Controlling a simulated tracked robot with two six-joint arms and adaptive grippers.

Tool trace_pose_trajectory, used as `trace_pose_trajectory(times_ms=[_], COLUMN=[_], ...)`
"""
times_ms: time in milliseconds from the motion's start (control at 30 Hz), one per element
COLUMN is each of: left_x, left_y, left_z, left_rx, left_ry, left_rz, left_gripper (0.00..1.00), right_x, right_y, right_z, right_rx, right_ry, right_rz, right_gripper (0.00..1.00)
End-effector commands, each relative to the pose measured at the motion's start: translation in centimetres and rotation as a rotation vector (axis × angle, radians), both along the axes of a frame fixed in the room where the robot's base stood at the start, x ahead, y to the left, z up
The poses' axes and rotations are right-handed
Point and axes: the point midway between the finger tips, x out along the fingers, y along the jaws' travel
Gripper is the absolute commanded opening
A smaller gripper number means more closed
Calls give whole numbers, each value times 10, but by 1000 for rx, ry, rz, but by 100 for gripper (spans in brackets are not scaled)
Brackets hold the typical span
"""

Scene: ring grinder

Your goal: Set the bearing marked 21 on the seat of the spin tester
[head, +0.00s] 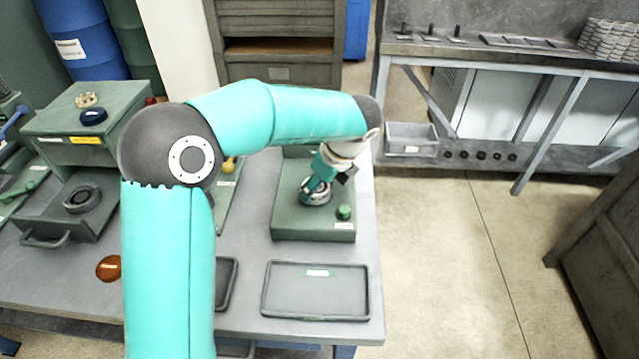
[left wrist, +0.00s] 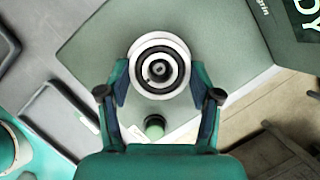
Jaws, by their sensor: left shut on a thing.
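The spin tester is a green box (head: 290,225) on the bench, with a green knob (head: 344,212) at its front right; the knob also shows in the left wrist view (left wrist: 154,127). My left gripper (head: 318,190) points down over the tester's top. It is shut on a round steel bearing (head: 312,198). In the left wrist view the bearing (left wrist: 159,66) shows as bright and dark rings between my fingertips (left wrist: 158,80). The bearing is at the seat; I cannot tell whether it rests on it. The seat is hidden under the bearing. No number on the bearing is readable. My right gripper is not in view.
An empty grey tray (head: 316,290) lies in front of the tester, and a second tray (head: 226,283) is partly hidden by my left arm. A green machine (head: 70,135) with a dark ring (head: 80,198) stands at the left. An amber object (head: 108,268) lies near it.

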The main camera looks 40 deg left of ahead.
Motion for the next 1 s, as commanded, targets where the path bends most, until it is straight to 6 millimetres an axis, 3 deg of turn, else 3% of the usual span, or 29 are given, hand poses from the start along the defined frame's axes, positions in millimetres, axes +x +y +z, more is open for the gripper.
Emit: trace_pose_trajectory(times_ms=[267,300,433,767,1000], left_x=[0,0,0,0,1], left_y=[0,0,0,0,-8], left_z=[-1,-1,-1,0,19], left_rx=[1,1,1,1,1], left_ry=[-1,0,0,0,-5], left_rz=[0,0,0,0,-2], left_gripper=[0,67,89,89,89], right_x=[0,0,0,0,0], right_y=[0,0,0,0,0], right_z=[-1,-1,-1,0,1], right_rx=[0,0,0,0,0], right_ry=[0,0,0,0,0], right_rz=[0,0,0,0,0], right_gripper=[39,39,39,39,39])
